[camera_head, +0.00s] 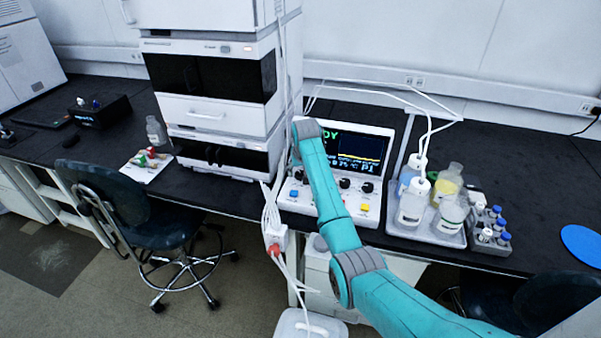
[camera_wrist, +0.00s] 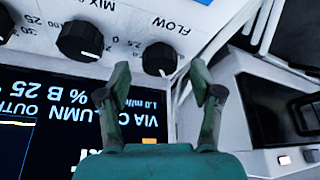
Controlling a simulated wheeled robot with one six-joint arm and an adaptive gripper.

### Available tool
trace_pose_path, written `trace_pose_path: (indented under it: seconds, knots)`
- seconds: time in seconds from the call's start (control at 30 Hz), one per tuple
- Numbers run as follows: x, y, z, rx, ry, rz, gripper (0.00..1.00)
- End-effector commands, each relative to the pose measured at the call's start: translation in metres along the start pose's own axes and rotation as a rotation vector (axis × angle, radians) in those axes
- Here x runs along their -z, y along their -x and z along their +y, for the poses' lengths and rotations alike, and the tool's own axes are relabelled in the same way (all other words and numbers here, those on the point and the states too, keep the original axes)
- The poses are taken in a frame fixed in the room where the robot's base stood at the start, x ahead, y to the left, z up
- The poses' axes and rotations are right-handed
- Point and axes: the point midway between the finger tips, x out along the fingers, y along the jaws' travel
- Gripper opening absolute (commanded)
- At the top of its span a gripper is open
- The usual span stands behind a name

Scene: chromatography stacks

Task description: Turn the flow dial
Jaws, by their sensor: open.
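The flow dial (camera_wrist: 160,59) is a round black knob with a pale pointer mark, under the printed word FLOW, which appears upside down in the wrist view. My gripper (camera_wrist: 161,82) is open, its two green fingers spread to either side of the dial. The dial shows in the gap between the fingertips; I cannot tell how far beyond them it lies. No finger is seen touching it. In the head view the white control console (camera_head: 378,131) stands on the bench, and my arm covers part of its front. My fingers are hidden there.
A MIX dial (camera_wrist: 80,41) sits beside the flow dial, and a dark display (camera_wrist: 70,120) adjoins them. The instrument stack (camera_head: 205,105) stands close left of the console. A tray of bottles (camera_head: 428,230) is at its right. White tubing (camera_head: 400,90) arches behind.

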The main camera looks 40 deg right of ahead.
Motion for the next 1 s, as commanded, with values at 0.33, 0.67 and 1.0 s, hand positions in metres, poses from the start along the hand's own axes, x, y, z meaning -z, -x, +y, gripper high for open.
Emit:
trace_pose_path:
  seconds: [0.33,0.67,1.0]
  knots:
    - [0.0001,-0.0142,0.0,0.0,0.0,0.001,0.65]
    - [-0.0001,-0.014,-0.0001,0.0,0.0,0.001,0.18]
    - [-0.0003,-0.0141,-0.0008,-0.009,-0.021,0.0,0.05]
